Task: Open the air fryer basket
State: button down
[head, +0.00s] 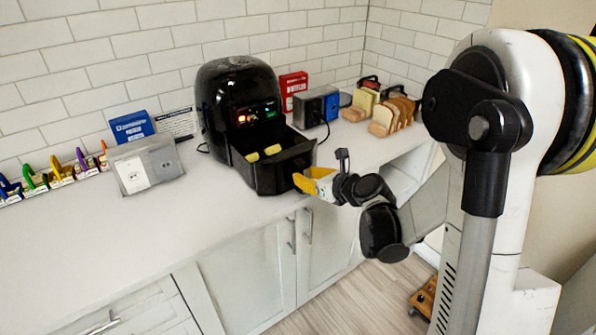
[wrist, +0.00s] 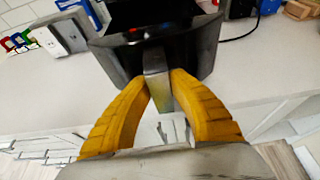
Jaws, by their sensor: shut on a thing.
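The black air fryer (head: 235,100) stands on the white counter against the tiled wall. Its basket (head: 280,172) is pulled out toward the front right, and yellow food pieces (head: 262,153) show inside. My gripper (head: 303,181) is at the basket's front. In the wrist view, the yellow fingers (wrist: 159,85) are shut on the grey basket handle (wrist: 157,80), one on each side. The basket front (wrist: 200,48) shows dark behind the handle. The lower part of the handle runs down between the fingers.
A grey outlet box (head: 147,165) stands on the counter left of the fryer. Another box (head: 313,106) with cables and bread-like slices in holders (head: 392,113) are to the right. The counter's front left (head: 110,235) is clear. Cabinets with handles (head: 291,234) are below.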

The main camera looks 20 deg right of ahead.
jog(key=shift+s, duration=0.3)
jog(key=c, duration=1.2)
grip_release()
jog(key=v, duration=1.2)
jog(key=shift+r, duration=0.1)
